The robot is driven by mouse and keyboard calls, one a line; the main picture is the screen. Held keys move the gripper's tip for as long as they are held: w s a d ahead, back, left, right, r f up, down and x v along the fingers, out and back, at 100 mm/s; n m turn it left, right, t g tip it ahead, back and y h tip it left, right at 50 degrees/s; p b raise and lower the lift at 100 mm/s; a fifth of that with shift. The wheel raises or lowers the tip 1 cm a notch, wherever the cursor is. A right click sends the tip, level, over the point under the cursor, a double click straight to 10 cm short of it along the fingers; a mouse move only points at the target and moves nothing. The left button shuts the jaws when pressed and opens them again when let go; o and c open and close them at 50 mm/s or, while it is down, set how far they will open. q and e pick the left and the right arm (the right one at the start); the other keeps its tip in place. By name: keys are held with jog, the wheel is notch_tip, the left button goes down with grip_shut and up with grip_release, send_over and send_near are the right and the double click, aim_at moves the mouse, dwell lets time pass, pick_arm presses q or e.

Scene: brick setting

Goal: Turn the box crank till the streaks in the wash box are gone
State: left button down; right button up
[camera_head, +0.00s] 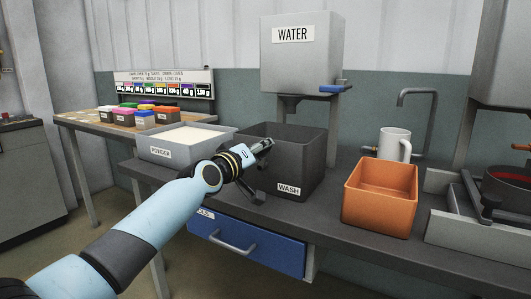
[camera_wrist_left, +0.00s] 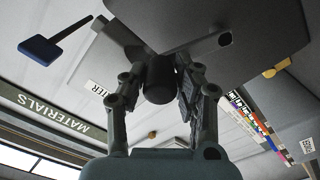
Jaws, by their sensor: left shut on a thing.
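The dark grey wash box (camera_head: 305,165), labelled WASH, stands on the bench in the head view. Its inside is dark, and I cannot make out any streaks in it. My left gripper (camera_head: 262,147) is at the box's left front side. In the left wrist view the gripper (camera_wrist_left: 160,88) is shut on a dark round crank handle (camera_wrist_left: 158,78), one finger on each side. The rest of the crank is largely hidden by the gripper. My right gripper is not in view.
A grey POWDER tray (camera_head: 165,152) stands left of the wash box and an orange bin (camera_head: 380,205) right of it. The WATER tank (camera_head: 290,60) with a blue lever (camera_head: 330,88) is above. A white jug (camera_head: 393,145) and tap (camera_head: 432,120) are behind the bin.

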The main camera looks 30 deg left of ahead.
pick_arm(q)
jog(key=shift+a+r+n, duration=0.25)
jog(key=shift+a+n, duration=0.4)
jog(key=shift+n, duration=0.35)
jog(key=a+f+n+b, duration=0.3)
jog(key=a+n, duration=0.4)
jog(key=n, duration=0.6)
jog(key=shift+w+a+f, duration=0.2)
jog(key=shift+w+a, duration=0.05)
jog(key=shift+w, duration=0.1)
jog(key=shift+n, duration=0.3)
jog(key=c, duration=1)
grip_release()
jog(key=shift+s, duration=0.1)
jog(key=s, duration=0.7)
jog(key=shift+s+a, duration=0.15)
jog(key=shift+a, duration=0.15)
